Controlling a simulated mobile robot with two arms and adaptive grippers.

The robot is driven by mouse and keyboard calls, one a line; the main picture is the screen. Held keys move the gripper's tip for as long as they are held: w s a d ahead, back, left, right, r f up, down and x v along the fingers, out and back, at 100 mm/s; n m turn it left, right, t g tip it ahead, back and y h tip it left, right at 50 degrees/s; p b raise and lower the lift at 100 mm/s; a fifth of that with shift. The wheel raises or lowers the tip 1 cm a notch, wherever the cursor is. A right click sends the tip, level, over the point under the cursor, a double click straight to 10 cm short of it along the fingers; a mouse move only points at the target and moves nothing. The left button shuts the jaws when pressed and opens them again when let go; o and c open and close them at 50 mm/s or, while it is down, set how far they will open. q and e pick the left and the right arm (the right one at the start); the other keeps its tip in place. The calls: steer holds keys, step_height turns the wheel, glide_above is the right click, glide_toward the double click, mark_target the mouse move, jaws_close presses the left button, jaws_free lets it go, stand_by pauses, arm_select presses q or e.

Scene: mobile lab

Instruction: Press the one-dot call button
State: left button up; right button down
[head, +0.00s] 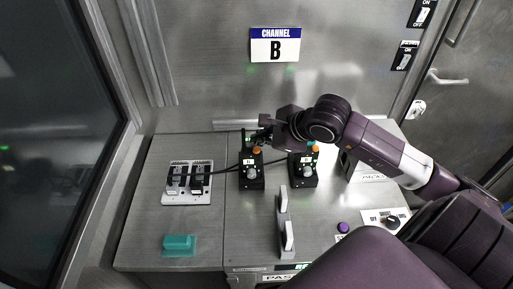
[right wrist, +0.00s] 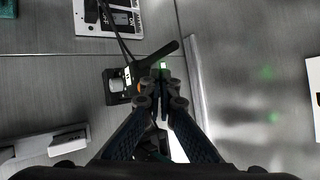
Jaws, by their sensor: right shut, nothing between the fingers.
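Two black radio-like units stand on the grey console, a left one (head: 251,175) and a right one (head: 303,172). Each has a small white label, a grey round part and an orange knob. Any dots on the labels are too small to read, so I cannot tell which holds the one-dot call button. My right gripper (head: 258,137) is shut and empty, at the back top of the left unit. In the right wrist view the shut fingertips (right wrist: 161,76) are over or beside a black unit (right wrist: 117,86) with a lit green spot; contact is unclear. My left gripper is not in view.
A white switch panel (head: 187,196) is at the left of the console, with a cable running from it. A teal block (head: 179,243), grey levers (head: 285,225), a purple button (head: 343,227) and a black dial (head: 393,221) are nearer. A "CHANNEL B" sign (head: 275,46) is on the wall.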

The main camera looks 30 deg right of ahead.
mark_target(258, 150)
steer(key=shift+r+p, duration=0.85)
steer(key=shift+r, duration=1.4)
steer(key=shift+f, duration=0.1)
